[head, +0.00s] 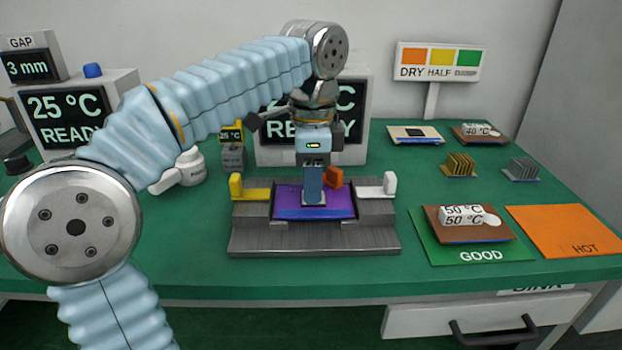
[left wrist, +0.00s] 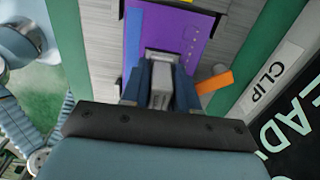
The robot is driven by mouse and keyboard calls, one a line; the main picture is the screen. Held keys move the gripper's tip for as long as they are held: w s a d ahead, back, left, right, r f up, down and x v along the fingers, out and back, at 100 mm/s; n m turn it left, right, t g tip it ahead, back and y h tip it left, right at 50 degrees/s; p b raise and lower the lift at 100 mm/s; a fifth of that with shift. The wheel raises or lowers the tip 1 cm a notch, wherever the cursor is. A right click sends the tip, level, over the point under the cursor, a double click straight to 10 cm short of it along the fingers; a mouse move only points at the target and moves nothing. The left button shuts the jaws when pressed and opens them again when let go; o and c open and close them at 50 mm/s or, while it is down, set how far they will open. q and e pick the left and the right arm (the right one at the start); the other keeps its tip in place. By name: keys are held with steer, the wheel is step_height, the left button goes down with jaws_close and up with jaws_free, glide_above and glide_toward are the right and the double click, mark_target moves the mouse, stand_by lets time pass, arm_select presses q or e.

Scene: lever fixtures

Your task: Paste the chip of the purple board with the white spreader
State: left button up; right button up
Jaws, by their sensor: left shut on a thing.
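The purple board (head: 288,208) lies flat in a grey fixture (head: 262,238) at the middle of the bench. It also shows in the left wrist view (left wrist: 186,22). My left gripper (head: 313,188) points down over the board and is shut on a pale grey-white piece, which I take as the white spreader (left wrist: 160,66). Its pale lower end shows under the fingers in the head view (head: 314,203), low over the board; I cannot tell whether it touches. The chip is not clearly visible, probably hidden behind the gripper. My right gripper is not in view.
A yellow clamp (head: 236,186), a white clamp (head: 390,184) and an orange lever (head: 334,177) stand around the board. A white pot (head: 191,168) stands behind left. A brown board (head: 452,226) lies on the green GOOD mat (head: 432,252); an orange HOT mat (head: 555,225) is beside it.

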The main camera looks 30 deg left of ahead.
arm_select(q)
step_height(320, 180, up, 4)
steer(key=p, duration=0.3)
steer(key=shift+p, duration=0.35)
step_height(320, 180, up, 4)
steer(key=shift+b, duration=0.45)
steer(key=shift+r, duration=0.5)
